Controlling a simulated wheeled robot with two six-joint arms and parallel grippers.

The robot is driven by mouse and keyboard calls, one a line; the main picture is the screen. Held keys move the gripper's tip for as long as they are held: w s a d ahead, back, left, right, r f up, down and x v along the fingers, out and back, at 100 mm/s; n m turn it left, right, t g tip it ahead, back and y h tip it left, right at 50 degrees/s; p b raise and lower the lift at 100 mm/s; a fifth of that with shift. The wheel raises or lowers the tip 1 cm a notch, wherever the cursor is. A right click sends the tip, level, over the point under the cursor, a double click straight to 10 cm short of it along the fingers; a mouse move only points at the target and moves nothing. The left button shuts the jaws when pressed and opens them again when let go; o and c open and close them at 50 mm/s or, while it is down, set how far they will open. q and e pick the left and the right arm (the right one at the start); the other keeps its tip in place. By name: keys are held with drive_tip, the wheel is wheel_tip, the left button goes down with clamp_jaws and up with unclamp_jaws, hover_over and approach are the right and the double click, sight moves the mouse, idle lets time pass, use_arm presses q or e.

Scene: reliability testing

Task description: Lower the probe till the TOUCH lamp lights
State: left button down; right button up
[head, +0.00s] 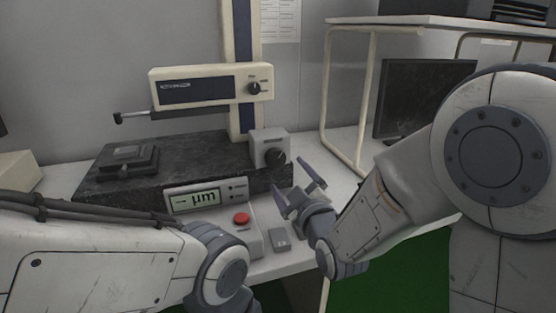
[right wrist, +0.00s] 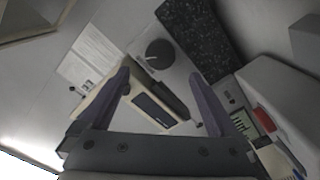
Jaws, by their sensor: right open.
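The probe (head: 118,118) is the tip at the left end of a thin dark arm under the cream drive unit (head: 208,85). It hangs above the dark sample stage (head: 130,160), with a visible gap. The grey box with a dark knob (head: 274,157) stands at the column's foot; the knob also shows in the right wrist view (right wrist: 159,54). The display panel (head: 193,199) reads "-- µm"; two small lamps (head: 233,188) beside it look dark, their labels unreadable. My right gripper (head: 287,177) is open and empty, just right of the knob. My left gripper is out of view.
A black granite base (head: 185,155) carries the stage. A red button (head: 241,218) and a small grey box (head: 280,240) sit in front. A monitor (head: 425,95) stands at the right under a raised shelf (head: 450,24). My left arm crosses the lower left.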

sight(277, 160)
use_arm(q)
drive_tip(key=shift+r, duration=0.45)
use_arm(e)
drive_tip(key=x, duration=0.8)
drive_tip(key=shift+w+a+f, duration=0.1)
drive_tip(key=shift+w, duration=0.2)
drive_tip(key=c, duration=1.4)
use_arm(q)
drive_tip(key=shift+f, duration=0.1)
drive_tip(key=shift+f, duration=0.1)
use_arm(e)
drive_tip(key=shift+o, duration=0.2)
drive_tip(key=shift+m, duration=0.3)
